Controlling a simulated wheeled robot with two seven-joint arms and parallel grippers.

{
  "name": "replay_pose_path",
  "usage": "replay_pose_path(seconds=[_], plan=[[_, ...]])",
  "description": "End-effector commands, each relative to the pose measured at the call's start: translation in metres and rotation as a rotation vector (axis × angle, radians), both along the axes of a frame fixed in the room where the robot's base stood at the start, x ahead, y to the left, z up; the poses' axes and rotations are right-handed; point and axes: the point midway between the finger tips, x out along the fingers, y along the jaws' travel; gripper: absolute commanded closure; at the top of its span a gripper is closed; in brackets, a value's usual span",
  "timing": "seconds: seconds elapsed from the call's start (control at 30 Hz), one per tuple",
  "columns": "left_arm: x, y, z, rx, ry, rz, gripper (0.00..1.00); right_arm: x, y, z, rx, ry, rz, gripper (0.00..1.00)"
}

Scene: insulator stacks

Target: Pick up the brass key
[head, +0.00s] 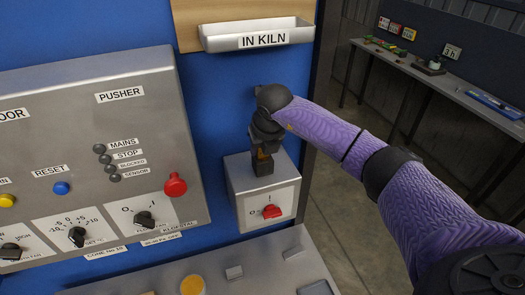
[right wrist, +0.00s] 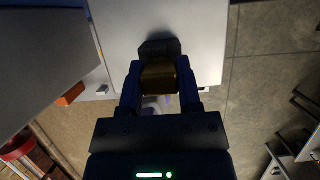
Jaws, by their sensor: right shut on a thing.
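The brass key (right wrist: 158,78) shows as a gold-brown piece between the two fingers of my right gripper (right wrist: 160,88) in the right wrist view. The gripper is shut on it. In the head view my right gripper (head: 262,150) points down over the top of a small grey box (head: 238,178), with a bit of brass between its dark fingers. A dark block (right wrist: 158,48) lies just beyond the key, against the box; I cannot tell whether the key is still in contact with it. The rest of the key is hidden by the fingers. My left gripper is not in view.
The grey box carries a red rotary switch (head: 271,211). A control panel (head: 75,130) with knobs and a red button (head: 175,185) stands to the left. A tray marked "IN KILN" (head: 258,42) hangs above. A workbench (head: 455,85) stands at the back right.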

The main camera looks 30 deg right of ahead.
Motion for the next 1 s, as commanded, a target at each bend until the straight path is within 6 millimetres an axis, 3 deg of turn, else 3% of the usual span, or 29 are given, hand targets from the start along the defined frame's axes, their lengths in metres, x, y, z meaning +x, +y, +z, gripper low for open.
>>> replay_pose_path(seconds=[0.23, 0.57, 0.77, 1.0], plan=[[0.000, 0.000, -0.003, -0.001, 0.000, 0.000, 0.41, 0.001, 0.000, 0.009, 0.001, -0.003, 0.001, 1.00], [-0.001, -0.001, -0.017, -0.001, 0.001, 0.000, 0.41, 0.001, 0.000, 0.068, 0.001, -0.006, 0.000, 1.00], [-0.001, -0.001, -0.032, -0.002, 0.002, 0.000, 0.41, -0.036, 0.008, 0.066, -0.003, -0.002, 0.003, 1.00], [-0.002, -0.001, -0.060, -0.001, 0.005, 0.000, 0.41, -0.110, 0.025, 0.064, -0.004, -0.001, 0.002, 1.00]])
